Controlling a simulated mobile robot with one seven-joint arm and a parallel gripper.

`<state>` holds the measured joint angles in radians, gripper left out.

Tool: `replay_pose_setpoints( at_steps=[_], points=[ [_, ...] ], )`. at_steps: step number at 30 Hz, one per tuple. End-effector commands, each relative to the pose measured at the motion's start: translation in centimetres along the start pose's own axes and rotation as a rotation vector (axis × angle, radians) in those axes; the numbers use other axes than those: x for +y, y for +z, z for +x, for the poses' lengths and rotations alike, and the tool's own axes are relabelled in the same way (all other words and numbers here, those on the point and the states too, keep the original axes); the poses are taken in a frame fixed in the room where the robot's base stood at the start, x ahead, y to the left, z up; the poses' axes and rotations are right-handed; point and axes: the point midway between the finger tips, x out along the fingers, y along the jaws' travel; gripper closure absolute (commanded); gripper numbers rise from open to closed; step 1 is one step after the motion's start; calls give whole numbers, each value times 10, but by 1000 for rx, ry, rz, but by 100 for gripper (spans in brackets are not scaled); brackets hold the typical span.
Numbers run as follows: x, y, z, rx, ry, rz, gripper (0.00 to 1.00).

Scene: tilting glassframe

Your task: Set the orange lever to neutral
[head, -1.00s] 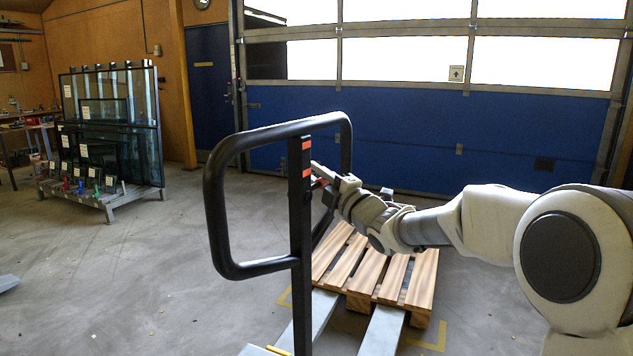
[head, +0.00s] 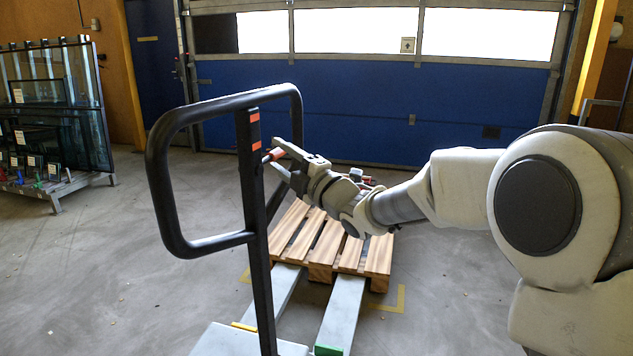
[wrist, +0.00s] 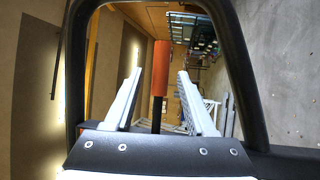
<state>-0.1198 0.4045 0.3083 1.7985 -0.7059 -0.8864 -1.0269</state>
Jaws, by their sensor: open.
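The orange lever (head: 273,155) sticks out to the right from the upper part of a black post (head: 254,200) in the head view. In the wrist view the lever (wrist: 160,68) is an orange grip on a dark rod, upright in the picture. My gripper (head: 277,156) is open, close to the right side of the post. Its two grey fingers (wrist: 160,82) show on either side of the lever in the wrist view, with gaps to both. I see no contact. The far end of the lever's rod is partly hidden behind the gripper's base.
A black looped handle frame (head: 160,190) surrounds the post and lever; its bars border the wrist view. Two orange marks (head: 254,117) are on the post. A wooden pallet (head: 325,248) lies on grey forks behind. A glass rack (head: 60,110) stands left. Floor at left is clear.

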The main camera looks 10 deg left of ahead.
Motion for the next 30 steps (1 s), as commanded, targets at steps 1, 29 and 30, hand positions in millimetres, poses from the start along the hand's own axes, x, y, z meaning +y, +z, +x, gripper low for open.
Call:
replay_pose_setpoints(
  at_steps=[1, 29, 30],
  points=[
    [1, 0, -11, -3, -2, -1, 44],
    [0, 0, -125, -1, 0, 0, 44],
    [0, 0, -125, -1, 0, 0, 44]
  ],
)
